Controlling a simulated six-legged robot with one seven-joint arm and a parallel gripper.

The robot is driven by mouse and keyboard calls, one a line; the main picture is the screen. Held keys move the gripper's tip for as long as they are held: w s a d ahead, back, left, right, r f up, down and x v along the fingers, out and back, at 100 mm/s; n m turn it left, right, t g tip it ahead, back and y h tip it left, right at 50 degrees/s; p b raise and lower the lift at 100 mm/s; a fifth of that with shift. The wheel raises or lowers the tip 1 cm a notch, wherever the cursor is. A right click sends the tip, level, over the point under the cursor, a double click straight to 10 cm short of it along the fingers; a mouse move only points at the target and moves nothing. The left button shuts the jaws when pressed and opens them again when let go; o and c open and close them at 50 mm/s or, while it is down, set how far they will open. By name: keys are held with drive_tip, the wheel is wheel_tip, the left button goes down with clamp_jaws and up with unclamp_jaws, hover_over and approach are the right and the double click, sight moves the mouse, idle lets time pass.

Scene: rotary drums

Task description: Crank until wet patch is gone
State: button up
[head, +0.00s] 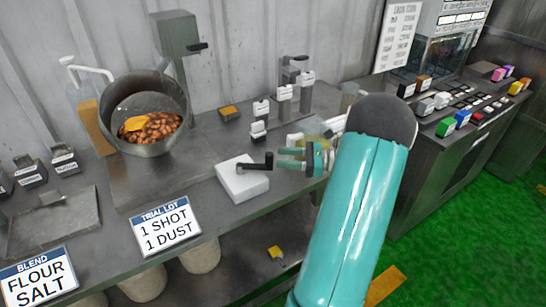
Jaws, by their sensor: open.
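A grey metal drum (147,112) sits tilted at the back left of the bench, its mouth facing me. Inside it lie brown nut-like pieces (163,126) with a yellow-orange patch (134,124) at their left; I cannot tell if this is the wet patch. A white box (242,184) with a black crank handle (262,163) stands on the bench, right of the drum. My gripper (284,158) is open, just right of the crank handle. I cannot tell whether its fingers touch the handle. My teal arm hides the bench behind it.
Small dispensers with white tags (284,94) stand behind the crank box. A "TRIAL LOT 1 SHOT 1 DUST" sign (166,226) is at the front edge. A metal tray (55,222) is at left. Bare bench (190,172) lies between drum and box.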

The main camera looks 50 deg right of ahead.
drive_tip(key=v, duration=0.8)
drive_tip(key=shift+s+d, duration=0.15)
drive_tip(key=shift+s, duration=0.1)
